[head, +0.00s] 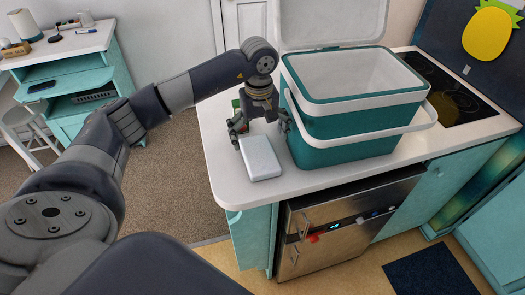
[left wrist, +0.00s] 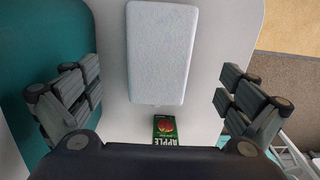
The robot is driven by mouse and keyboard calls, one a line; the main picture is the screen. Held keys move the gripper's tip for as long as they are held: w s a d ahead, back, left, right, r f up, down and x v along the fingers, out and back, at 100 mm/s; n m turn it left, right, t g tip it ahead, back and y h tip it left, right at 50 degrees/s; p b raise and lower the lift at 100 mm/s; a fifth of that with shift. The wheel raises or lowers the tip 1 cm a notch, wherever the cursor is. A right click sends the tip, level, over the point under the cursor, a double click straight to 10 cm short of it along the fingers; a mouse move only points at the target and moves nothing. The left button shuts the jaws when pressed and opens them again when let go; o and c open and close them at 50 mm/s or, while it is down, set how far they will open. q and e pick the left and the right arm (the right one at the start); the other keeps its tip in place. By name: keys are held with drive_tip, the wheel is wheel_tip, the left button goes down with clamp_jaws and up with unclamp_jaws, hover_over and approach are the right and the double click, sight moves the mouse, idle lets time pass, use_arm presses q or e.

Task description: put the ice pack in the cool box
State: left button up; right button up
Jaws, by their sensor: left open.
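The ice pack (head: 260,158) is a pale white-blue flat block lying on the white counter, left of the cool box. It also shows in the left wrist view (left wrist: 157,50). The cool box (head: 345,140) is teal with a white inside, its lid (head: 330,20) raised and its handle lowered at the front. The visible part of its inside looks empty. My left gripper (head: 259,128) is open above the counter at the far end of the ice pack. In the left wrist view its fingers (left wrist: 157,100) are wide apart, one on each side, with nothing between them gripped. My right gripper is not in view.
A green apple juice carton (left wrist: 165,128) stands on the counter behind the ice pack, close under my left gripper. A black cooktop (head: 450,90) lies right of the cool box. The counter's front left corner (head: 232,195) is bare.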

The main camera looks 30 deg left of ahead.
sight(259, 154)
use_arm(q)
wheel_tip(259, 154, down, 3)
drive_tip(key=shift+w+a+p, duration=0.1)
drive_tip(key=shift+w+p, duration=0.05)
drive_tip(key=shift+p, duration=0.75)
wheel_tip(259, 154, down, 4)
drive_tip(key=shift+w+a+r+p, duration=0.1)
drive_tip(key=shift+r+p, duration=0.15)
drive_tip(key=shift+p, duration=0.3)
drive_tip(key=c, duration=1.4)
drive_tip(key=shift+c, duration=1)
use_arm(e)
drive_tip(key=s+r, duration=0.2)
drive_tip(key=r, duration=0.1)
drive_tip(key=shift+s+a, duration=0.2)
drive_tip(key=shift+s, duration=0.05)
use_arm(q)
drive_tip(key=shift+w+r, duration=0.1)
drive_tip(key=shift+r, duration=0.05)
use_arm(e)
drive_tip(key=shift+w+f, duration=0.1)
